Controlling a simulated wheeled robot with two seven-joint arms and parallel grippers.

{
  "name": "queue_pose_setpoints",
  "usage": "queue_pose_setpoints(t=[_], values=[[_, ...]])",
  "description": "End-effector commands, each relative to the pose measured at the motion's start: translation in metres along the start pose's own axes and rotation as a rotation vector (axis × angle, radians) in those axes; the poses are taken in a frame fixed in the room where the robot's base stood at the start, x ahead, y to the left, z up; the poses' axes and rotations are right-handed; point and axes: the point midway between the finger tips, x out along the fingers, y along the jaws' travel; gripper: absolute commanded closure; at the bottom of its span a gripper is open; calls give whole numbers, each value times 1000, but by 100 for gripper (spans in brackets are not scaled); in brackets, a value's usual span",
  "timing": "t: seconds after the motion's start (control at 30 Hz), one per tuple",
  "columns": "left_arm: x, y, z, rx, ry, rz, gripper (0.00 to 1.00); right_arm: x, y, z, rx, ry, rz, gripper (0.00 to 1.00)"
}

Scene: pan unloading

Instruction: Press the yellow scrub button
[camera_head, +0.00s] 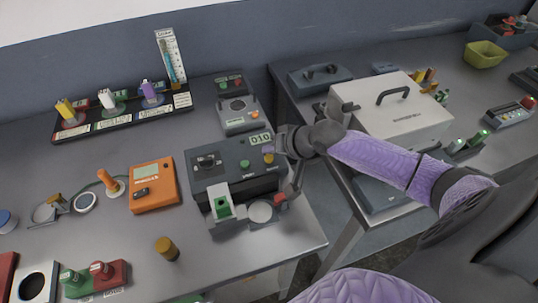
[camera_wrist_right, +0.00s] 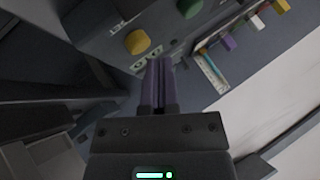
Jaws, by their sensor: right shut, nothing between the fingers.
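The yellow button (camera_head: 268,158) is on the upper right of a dark grey control box (camera_head: 233,185), below a display reading 010. In the right wrist view the yellow button (camera_wrist_right: 137,42) is round, with small marked labels by it. My right gripper (camera_head: 270,149) comes in from the right, with its tips close to the button. In the wrist view its shut, empty purple fingers (camera_wrist_right: 159,65) point just below and right of the button. I cannot tell whether they touch it. A green button (camera_head: 244,163) sits left of the yellow one. My left gripper is not in view.
A black knob (camera_head: 206,161) is on the same box. A green block in a white holder (camera_head: 222,205) and a round pale disc (camera_head: 261,211) stand in front. An orange device (camera_head: 153,186) lies left. A white lidded case (camera_head: 392,112) stands right.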

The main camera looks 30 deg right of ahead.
Motion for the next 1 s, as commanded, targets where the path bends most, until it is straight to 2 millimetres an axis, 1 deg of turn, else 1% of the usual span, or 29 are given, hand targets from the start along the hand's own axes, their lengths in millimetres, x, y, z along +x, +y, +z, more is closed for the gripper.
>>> queue_pose_setpoints(t=[0.27,0.63,1.0], values=[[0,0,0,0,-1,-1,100,5,3,4,1,-1,0,100],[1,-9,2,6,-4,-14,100,6,4,4,0,-1,0,100],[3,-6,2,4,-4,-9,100,9,6,7,0,0,0,100]])
